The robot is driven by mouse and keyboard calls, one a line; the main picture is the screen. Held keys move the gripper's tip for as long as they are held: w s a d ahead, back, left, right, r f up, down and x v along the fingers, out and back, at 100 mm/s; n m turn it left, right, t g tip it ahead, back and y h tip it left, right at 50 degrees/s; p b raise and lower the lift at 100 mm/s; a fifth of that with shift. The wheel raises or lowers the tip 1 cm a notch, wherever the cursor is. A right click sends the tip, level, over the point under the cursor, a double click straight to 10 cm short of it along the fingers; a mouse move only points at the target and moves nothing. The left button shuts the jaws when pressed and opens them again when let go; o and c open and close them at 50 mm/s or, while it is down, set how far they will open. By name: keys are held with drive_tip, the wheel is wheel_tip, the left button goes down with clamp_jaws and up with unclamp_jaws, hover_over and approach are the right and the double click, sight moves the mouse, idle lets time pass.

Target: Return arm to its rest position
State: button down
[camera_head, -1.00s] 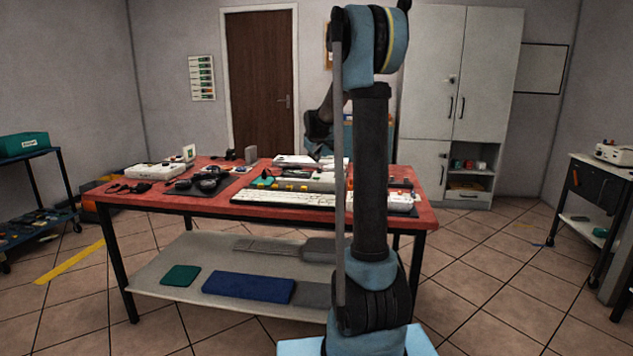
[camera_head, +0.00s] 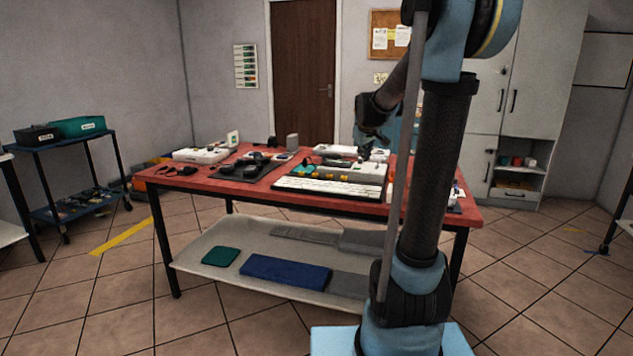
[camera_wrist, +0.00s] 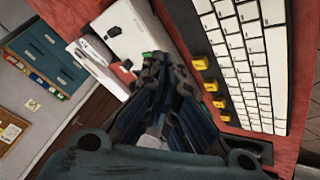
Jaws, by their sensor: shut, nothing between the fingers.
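My gripper (camera_head: 372,150) is over the back right part of the red table (camera_head: 225,190) in the head view, partly behind my own arm. In the wrist view my gripper (camera_wrist: 160,68) has its dark fingers together with nothing between them. They point between a white keyboard (camera_wrist: 238,50) on the right and a white box-like device (camera_wrist: 133,30) at the upper left. My arm is bent, with its upper link nearly upright and its forearm reaching down toward the table. I cannot tell the exact height of the fingertips.
The keyboard (camera_head: 330,187), a white device (camera_head: 201,155) and dark cable items (camera_head: 250,167) lie on the table. A lower shelf (camera_head: 215,282) holds flat blue and green pieces. A cart (camera_head: 75,160) stands left; a tall cabinet (camera_head: 535,100) stands behind. Tiled floor is open around the table.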

drive_tip(key=s+f+m+g, duration=0.1)
drive_tip(key=s+f, duration=0.4)
drive_tip(key=s, duration=0.9)
drive_tip(key=s+f+m+g, duration=0.2)
drive_tip(key=s+f, duration=0.4)
drive_tip(key=s, duration=0.8)
drive_tip(key=s+f+m+g+y, duration=0.1)
drive_tip(key=s+f, duration=0.5)
drive_tip(key=s, duration=0.8)
drive_tip(key=shift+s+f+m+g, duration=0.25)
drive_tip(key=shift+m+g, duration=0.45)
drive_tip(key=shift+m, duration=0.1)
